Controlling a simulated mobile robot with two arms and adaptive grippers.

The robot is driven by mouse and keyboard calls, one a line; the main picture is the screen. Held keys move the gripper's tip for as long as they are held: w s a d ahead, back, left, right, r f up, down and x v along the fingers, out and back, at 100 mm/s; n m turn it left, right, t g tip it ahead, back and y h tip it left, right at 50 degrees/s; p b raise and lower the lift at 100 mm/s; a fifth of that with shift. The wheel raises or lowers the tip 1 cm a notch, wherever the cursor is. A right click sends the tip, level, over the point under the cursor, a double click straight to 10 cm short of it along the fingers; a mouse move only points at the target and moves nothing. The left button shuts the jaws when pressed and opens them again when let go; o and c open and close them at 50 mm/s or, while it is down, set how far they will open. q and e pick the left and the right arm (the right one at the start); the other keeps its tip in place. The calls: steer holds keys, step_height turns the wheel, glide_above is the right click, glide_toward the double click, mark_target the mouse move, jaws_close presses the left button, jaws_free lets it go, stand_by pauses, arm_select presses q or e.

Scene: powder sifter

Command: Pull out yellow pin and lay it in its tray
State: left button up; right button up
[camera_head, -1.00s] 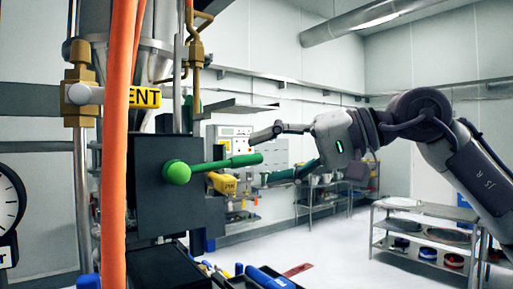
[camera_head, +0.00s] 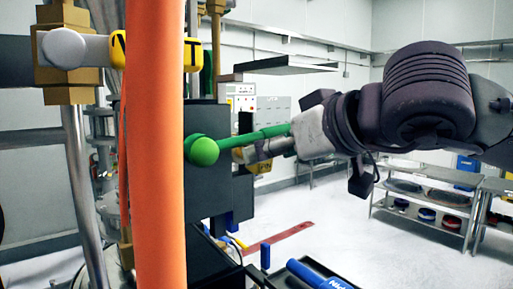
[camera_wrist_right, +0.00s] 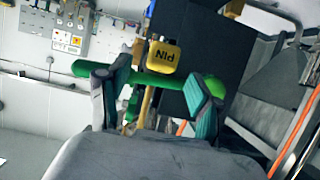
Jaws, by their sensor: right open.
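The yellow pin (camera_wrist_right: 163,57) shows in the right wrist view as a yellow block lettered PIN, between my right gripper's fingers and beyond them. In the head view only a bit of yellow (camera_head: 262,167) shows below the gripper; the rest is hidden. My right gripper (camera_wrist_right: 153,95) is open, its green-padded fingers on either side of the pin's line. It also shows in the head view (camera_head: 252,150), beside the dark box. I cannot tell whether it touches the pin. A black tray (camera_head: 345,283) with a blue lettered piece is at the bottom. My left gripper is not in view.
A green bar with a ball end (camera_head: 203,151) sticks out from the dark box, close to my right gripper. An orange upright (camera_head: 155,150) blocks part of the left. Metal shelves (camera_head: 430,195) stand at the back right.

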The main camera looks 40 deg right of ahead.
mark_target(265, 167)
steer(key=p+x, duration=0.1)
steer(key=x, duration=0.3)
steer(key=shift+w, duration=0.2)
steer(key=shift+w+f, duration=0.1)
steer(key=shift+w, duration=0.05)
steer(key=shift+w+f, duration=0.15)
steer(key=shift+w, duration=0.1)
steer(key=c, duration=1.2)
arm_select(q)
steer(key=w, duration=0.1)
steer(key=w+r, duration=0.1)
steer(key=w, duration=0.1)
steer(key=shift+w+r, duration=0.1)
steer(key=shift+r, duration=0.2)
arm_select(e)
jaws_close()
steer(key=shift+s, duration=0.2)
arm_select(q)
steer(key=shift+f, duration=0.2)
arm_select(e)
steer(key=shift+s, duration=0.55)
arm_select(q)
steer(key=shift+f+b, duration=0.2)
steer(key=shift+b, duration=0.2)
arm_select(e)
steer(key=shift+s+a, duration=0.1)
steer(key=shift+s, duration=0.7)
